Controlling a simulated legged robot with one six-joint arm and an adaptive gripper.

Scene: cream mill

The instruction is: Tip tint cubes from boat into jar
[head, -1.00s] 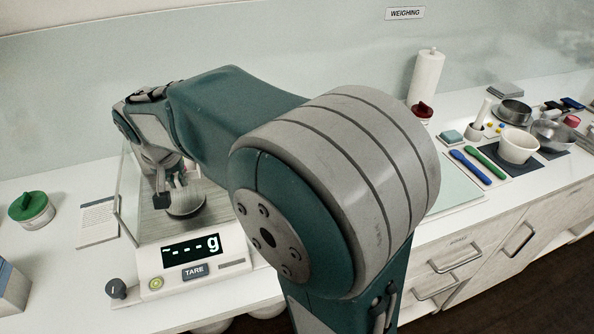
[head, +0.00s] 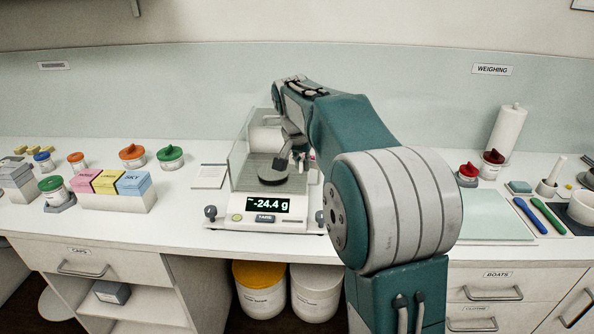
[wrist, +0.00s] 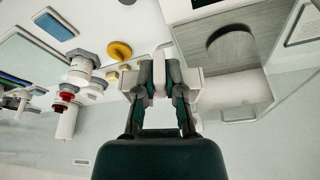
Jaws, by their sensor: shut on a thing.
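My gripper (head: 291,158) is at the glass-sided balance (head: 265,217), just above and right of its round dark pan (head: 272,179). The display reads -24.4 g. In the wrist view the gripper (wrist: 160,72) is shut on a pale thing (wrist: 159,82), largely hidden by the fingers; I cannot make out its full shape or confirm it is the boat. No tint cubes can be made out. Several lidded jars stand on the counter, including a green-lidded one (head: 170,158), an orange-lidded one (head: 132,156) and a red-lidded one (head: 468,174); which is the task's jar is unclear.
Pink, yellow and blue boxes (head: 107,187) stand left of the balance, beside a card (head: 209,177). A pale mat (head: 472,214), blue and green spatulas (head: 546,218), a paper-towel roll (head: 507,129) and a bowl (head: 583,207) are at right. Bare counter lies left of the card.

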